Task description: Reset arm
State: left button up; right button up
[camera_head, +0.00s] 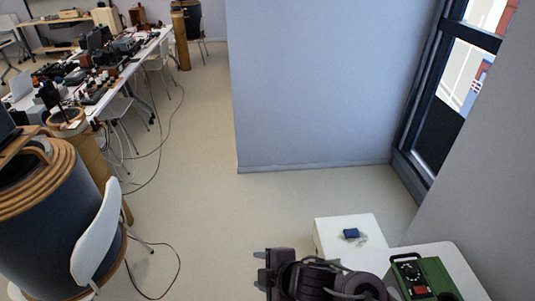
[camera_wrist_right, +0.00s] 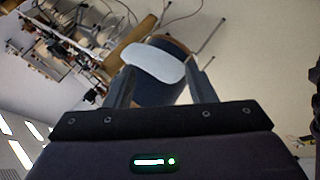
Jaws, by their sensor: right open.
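My right gripper (camera_head: 260,268) shows at the bottom centre of the head view, with its arm running off to the right. Its two dark fingers point left and are apart, with nothing between them. In the right wrist view the fingers of my right gripper (camera_wrist_right: 161,66) also stand apart and empty; a white chair back (camera_wrist_right: 153,63) shows beyond them. My left gripper is not in view.
A green device (camera_head: 424,279) sits on a white table (camera_head: 462,272) close to my right arm. Behind it, a small blue object (camera_head: 351,234) lies on a white cabinet (camera_head: 334,231). Cluttered desks (camera_head: 150,48) stand at left. The middle floor is clear.

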jog(key=s+d+m+g+h, duration=0.1)
jog(key=s+d+m+h, duration=0.1)
jog(key=s+d+m, duration=0.35)
jog(key=s+d+m+g+h, duration=0.1)
jog(key=s+d+m+h, duration=0.1)
jog(key=d+m, duration=0.6)
jog(key=s+d+m+g+h, duration=0.1)
jog(key=s+d+m+h, duration=0.1)
jog(key=s+d+m, duration=0.45)
notch_tip(320, 180, down, 36)
jog(key=w+n+g+b, duration=0.1)
jog(key=n+b, duration=0.1)
jog(key=b, duration=0.6)
pick_arm(q)
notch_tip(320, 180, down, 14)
jog(key=b, duration=0.6)
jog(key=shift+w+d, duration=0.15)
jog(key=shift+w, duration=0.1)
pick_arm(e)
jog(key=s+d+f, duration=0.2)
jog(key=s+f, duration=0.7)
jog(key=f, duration=0.3)
jog(key=s+d+f+g, duration=0.1)
jog(key=s+d+f, duration=0.1)
jog(key=s+f, duration=0.8)
notch_tip(320, 180, down, 4)
jog(key=shift+s+d+r+g+h, duration=0.15)
jog(key=shift+s+r+g+h, duration=0.1)
jog(key=shift+s+g+h, duration=0.05)
